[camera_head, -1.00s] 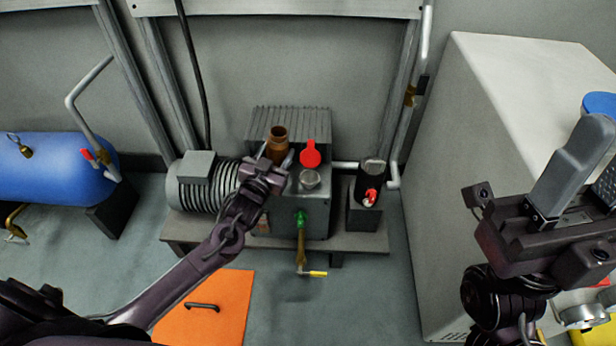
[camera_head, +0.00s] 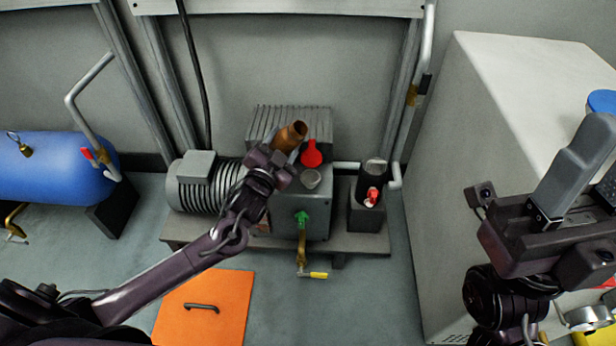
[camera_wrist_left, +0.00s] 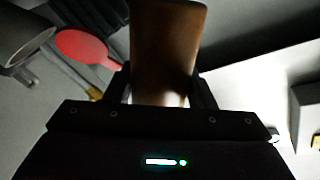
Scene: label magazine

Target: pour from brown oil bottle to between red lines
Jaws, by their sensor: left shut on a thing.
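The brown oil bottle (camera_head: 290,137) is in my left gripper (camera_head: 277,160), above the pump's grey box. It is tilted, its open mouth toward the upper right. In the left wrist view the bottle (camera_wrist_left: 165,45) stands between the two fingers (camera_wrist_left: 160,88). A grey round filler neck (camera_head: 311,179) sits on top of the box, below and right of the bottle. A red cap-like piece (camera_head: 311,154) is beside it. The red lines cannot be made out. No stream of oil shows. My right gripper (camera_head: 560,200) is at the right, its finger gap unclear.
A grey motor (camera_head: 205,182) is left of the box, and a dark cylinder (camera_head: 370,180) with a red-handled valve is right. A green fitting with a yellow-handled drain valve (camera_head: 303,250) hangs in front. An orange plate (camera_head: 205,310) lies on the floor. A white cabinet (camera_head: 450,150) stands right.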

